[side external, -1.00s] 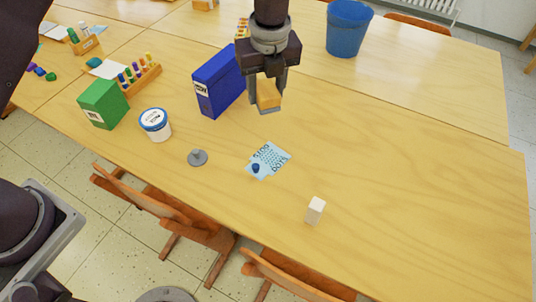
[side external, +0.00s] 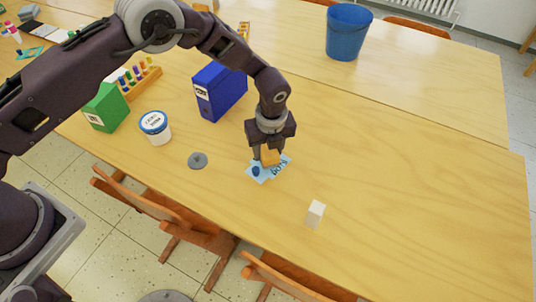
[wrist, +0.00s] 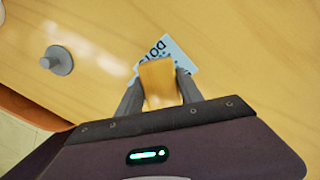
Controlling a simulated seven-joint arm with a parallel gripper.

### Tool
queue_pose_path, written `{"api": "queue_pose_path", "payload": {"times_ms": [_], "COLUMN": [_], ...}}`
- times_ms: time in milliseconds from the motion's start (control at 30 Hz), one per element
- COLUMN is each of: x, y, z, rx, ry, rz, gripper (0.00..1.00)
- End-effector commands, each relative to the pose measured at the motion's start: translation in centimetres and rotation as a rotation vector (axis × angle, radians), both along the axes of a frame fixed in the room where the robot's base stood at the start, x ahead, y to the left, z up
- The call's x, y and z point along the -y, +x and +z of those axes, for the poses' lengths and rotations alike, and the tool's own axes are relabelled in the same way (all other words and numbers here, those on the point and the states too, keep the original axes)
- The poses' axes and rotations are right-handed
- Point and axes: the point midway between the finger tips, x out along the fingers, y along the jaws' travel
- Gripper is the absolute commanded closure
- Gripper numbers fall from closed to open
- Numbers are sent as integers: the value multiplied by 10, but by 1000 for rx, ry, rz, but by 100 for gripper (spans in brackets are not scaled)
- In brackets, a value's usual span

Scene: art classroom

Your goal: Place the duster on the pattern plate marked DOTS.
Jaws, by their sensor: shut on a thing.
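The duster is a yellow-orange block (side external: 270,157), and my gripper (side external: 265,159) is shut on it. It also shows between the two fingers in the wrist view (wrist: 159,84). The DOTS pattern plate is a light blue sheet (side external: 281,169) lying flat on the table, with dark lettering. The duster is over the plate's far part and hides some of it; whether it touches the plate I cannot tell. A small dark blue piece (side external: 256,171) is on the plate's left part.
A grey knobbed disc (side external: 197,160) lies left of the plate, and a white block (side external: 315,213) stands to its lower right. A blue binder (side external: 220,92), a white tub (side external: 155,127) and a green box (side external: 106,108) stand behind left. The table's right side is clear.

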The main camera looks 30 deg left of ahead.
Motion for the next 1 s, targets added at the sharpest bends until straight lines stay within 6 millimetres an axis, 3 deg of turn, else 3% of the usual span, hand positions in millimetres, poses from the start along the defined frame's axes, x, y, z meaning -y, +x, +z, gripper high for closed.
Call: {"api": "queue_pose_path", "payload": {"times_ms": [133, 433, 467, 567, 867, 1000], "x": [0, 0, 0, 0, 0, 3], "y": [0, 0, 0, 0, 0, -1], "z": [-24, -27, -27, -26, -25, -3], "rx": [-2, 0, 0, 0, 0, 3], "ry": [2, 0, 0, 0, 0, -3], "rz": [-2, -1, -1, -1, -1, -1], "gripper": [98, 98, 53, 35, 35, 35]}}
